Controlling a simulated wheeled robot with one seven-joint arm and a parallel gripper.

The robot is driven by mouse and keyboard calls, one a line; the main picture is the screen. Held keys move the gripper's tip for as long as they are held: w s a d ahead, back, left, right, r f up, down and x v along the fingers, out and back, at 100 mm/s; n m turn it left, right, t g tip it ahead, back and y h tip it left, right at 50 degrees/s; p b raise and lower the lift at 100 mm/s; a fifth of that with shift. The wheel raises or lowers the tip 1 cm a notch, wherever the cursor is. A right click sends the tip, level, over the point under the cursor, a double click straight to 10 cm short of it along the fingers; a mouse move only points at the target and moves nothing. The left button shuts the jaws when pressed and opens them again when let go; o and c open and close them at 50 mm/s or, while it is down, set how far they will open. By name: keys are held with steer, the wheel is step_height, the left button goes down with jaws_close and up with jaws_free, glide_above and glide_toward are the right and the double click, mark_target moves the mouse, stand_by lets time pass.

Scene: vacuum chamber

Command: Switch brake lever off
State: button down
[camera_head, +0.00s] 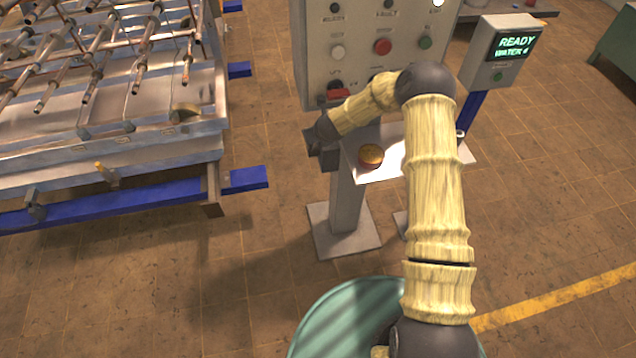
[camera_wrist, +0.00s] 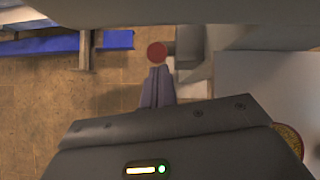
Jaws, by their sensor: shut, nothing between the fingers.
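A red-handled lever (camera_head: 338,94) sits low on the front of the grey control panel (camera_head: 345,50); I cannot read its label. In the wrist view a round red knob (camera_wrist: 157,52) on a short grey stem shows just beyond my fingertips; I cannot tell if it belongs to that lever.
A white shelf (camera_head: 393,150) with a yellow-red round button (camera_head: 370,155) is right of the gripper. A metal frame table (camera_head: 120,150) with blue beams (camera_head: 110,207) is at left. A screen box (camera_head: 500,55) stands at right. Floor is clear between table and post.

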steer(key=shift+w+r, duration=0.1)
steer(key=shift+w, duration=0.05)
stand_by(0.5)
steer(key=b+v, duration=0.4)
steer(key=v, duration=0.7)
steer(key=shift+s+d, duration=0.3)
steer(key=shift+d, duration=0.15)
